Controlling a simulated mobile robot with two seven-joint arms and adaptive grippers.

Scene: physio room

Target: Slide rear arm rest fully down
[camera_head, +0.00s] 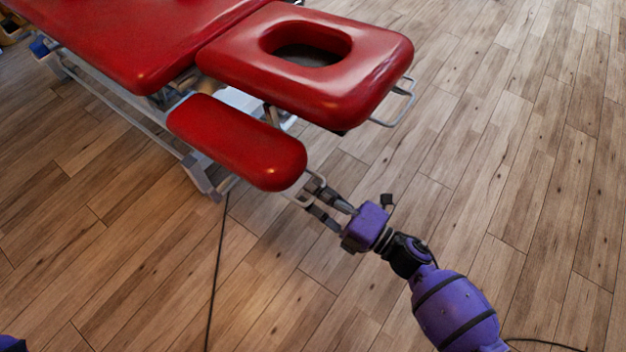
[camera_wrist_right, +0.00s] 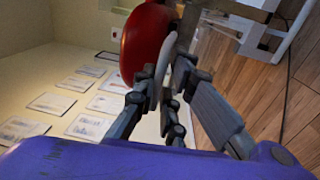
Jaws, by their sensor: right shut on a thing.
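The red padded arm rest (camera_head: 238,142) sits low beside the head end of the red treatment table (camera_head: 120,35). A pale metal loop handle (camera_head: 299,201) sticks out from its near end. My right gripper (camera_head: 315,196) reaches in from the lower right and is shut on this handle. In the right wrist view the fingers (camera_wrist_right: 168,92) close around the pale handle (camera_wrist_right: 181,75), with the red pad (camera_wrist_right: 145,40) just beyond. The fingers partly hide the handle. My left gripper is not in view.
The red face cradle (camera_head: 345,95) with its oval hole stands above and behind the arm rest, with its own metal loop (camera_head: 401,104). Grey frame legs (camera_head: 203,178) stand below. A dark cable (camera_head: 217,270) runs along the wood floor. The floor at right is clear.

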